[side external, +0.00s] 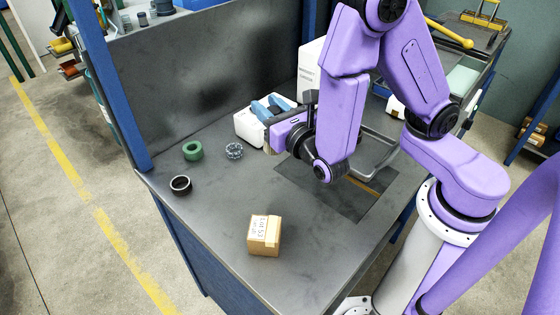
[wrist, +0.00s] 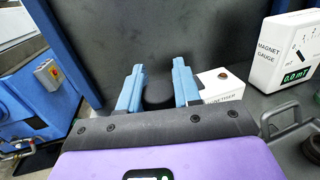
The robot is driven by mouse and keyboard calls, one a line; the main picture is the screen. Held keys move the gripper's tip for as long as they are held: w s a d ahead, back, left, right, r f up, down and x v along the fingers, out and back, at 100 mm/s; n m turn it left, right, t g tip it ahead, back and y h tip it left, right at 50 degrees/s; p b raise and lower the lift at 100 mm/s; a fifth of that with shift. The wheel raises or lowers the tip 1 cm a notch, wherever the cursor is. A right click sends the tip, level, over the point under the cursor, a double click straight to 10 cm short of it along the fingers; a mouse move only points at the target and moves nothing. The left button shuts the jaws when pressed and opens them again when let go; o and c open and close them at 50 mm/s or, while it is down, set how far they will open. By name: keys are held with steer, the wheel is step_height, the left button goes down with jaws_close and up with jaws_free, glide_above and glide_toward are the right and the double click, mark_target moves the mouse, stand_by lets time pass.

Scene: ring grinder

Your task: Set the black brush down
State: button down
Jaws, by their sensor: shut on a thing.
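My gripper (side external: 266,107) is over the back part of the grey bench, in front of the back panel. Its two blue fingers also show in the wrist view (wrist: 158,88), with the black brush (wrist: 158,94) between them. The fingers are shut on the brush. Only a dark rounded part of it shows; its lower end is hidden behind my gripper's body. In the side view I cannot make out the brush. I cannot tell whether it touches the bench.
A white demagnetiser box (side external: 247,128) stands close by my gripper, with the magnet gauge (wrist: 287,50) to its right. A green ring (side external: 193,150), a grey knobbly ring (side external: 234,151) and a black ring (side external: 181,185) lie left. A cardboard box (side external: 264,236) stands at the front. Bench between is clear.

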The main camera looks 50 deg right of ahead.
steer(key=w+d+f, duration=0.3)
steer(key=d, duration=0.3)
step_height(320, 180, down, 8)
steer(key=shift+w+r+y, duration=0.2)
steer(key=shift+y, duration=0.2)
steer(key=shift+a+f, duration=0.1)
steer(key=shift+f, duration=0.05)
stand_by(0.3)
steer(key=c, duration=0.8)
jaws_free()
